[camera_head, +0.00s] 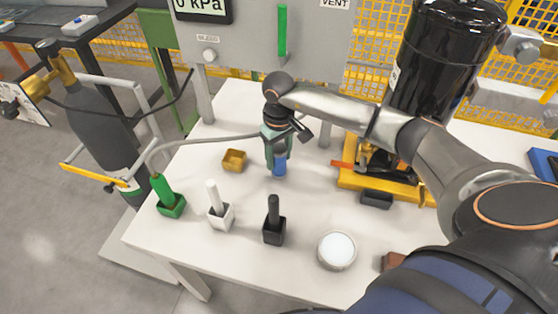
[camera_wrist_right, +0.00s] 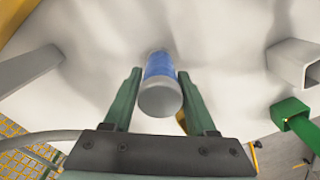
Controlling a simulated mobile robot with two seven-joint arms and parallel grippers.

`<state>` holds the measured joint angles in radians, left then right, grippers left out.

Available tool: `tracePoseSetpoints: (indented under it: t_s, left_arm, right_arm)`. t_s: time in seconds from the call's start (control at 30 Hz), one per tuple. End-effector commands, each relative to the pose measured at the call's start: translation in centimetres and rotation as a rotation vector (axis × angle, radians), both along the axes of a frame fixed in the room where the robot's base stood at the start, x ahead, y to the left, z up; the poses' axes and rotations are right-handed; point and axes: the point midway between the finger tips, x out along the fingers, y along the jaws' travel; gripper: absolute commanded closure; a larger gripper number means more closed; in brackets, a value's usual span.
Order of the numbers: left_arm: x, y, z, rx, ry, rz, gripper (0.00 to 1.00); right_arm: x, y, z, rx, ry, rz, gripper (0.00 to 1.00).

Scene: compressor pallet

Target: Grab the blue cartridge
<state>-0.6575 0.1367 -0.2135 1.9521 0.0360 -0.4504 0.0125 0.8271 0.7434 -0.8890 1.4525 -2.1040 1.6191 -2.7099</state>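The blue cartridge (camera_head: 279,167) stands upright on the white table, below my right gripper. In the right wrist view the cartridge (camera_wrist_right: 159,66) has a blue body and a pale grey end facing the camera. My right gripper (camera_head: 277,158) points down over it. In the wrist view the two green fingers of the right gripper (camera_wrist_right: 160,75) are spread on either side of the cartridge, with narrow gaps showing. Contact on the far side of the cartridge is hidden. My left gripper is not in view.
On the white table (camera_head: 185,240) stand a yellow box (camera_head: 234,160), a green holder (camera_head: 171,206), a white holder (camera_head: 221,216), a black holder (camera_head: 274,232) and a round tin (camera_head: 337,250). A black compressor tank (camera_head: 440,60) rises at the right. A grey cable runs near the gripper.

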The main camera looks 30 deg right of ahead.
Motion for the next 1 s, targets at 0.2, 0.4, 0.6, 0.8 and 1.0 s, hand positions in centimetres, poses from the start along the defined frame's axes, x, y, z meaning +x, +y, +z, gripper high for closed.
tracePoseSetpoints:
  t_s: [0.2,0.4,0.6,0.8,1.0]
  left_arm:
    - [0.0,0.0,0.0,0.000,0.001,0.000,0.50]
    - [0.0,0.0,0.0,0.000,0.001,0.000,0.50]
    - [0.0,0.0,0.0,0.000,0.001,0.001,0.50]
    - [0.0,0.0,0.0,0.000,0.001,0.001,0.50]
    - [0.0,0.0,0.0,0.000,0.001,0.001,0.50]
  right_arm:
    - [0.0,0.0,0.0,0.000,0.000,0.000,0.69]
    - [0.0,0.0,0.0,0.000,0.000,0.000,0.92]
    - [0.0,0.0,0.0,0.000,0.000,0.000,1.00]
    - [0.0,0.0,0.1,0.000,-0.001,0.000,1.00]
    - [0.1,-0.1,2.2,-0.002,-0.005,-0.001,1.00]
